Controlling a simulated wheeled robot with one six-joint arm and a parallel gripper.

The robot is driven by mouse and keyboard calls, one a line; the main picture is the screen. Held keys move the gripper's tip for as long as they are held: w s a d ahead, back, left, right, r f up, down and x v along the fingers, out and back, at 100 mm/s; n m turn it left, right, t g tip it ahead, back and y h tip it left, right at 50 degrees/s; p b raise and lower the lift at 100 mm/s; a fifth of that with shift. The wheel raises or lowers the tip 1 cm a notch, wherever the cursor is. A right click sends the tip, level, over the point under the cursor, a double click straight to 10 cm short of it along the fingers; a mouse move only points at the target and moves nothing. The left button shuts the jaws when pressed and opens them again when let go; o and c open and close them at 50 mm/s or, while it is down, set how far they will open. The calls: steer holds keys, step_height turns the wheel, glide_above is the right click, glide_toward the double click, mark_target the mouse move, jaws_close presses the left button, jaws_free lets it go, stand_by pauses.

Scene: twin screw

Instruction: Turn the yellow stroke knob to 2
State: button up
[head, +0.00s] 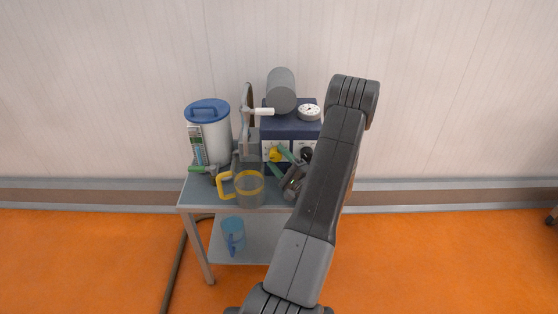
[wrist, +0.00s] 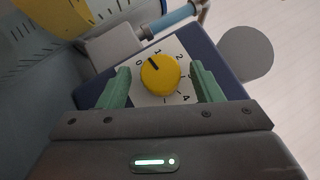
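The yellow stroke knob (wrist: 161,77) sits on a white numbered dial plate (wrist: 147,99) on the blue machine front. Its black pointer mark points to the upper left of the wrist view, close to the 1. My gripper (wrist: 160,70) is open, with one green finger on each side of the knob and a visible gap on both sides. In the head view the knob (head: 274,154) shows on the front of the blue machine (head: 291,124), beside my gripper's green fingers. My arm hides the machine's right part.
A clear jug with a yellow handle (head: 249,188) stands at the front of the trolley (head: 190,196). A white canister with a blue lid (head: 208,112) stands at the left. A gauge (head: 308,112) and grey cylinder (head: 281,90) top the machine.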

mark_target(278, 159)
steer(key=v, duration=0.5)
steer(key=shift+s+d+f, duration=0.1)
steer(key=shift+s+d, duration=0.05)
steer(key=s+d, duration=0.7)
steer(key=s, duration=0.1)
steer(key=shift+s+d, duration=0.35)
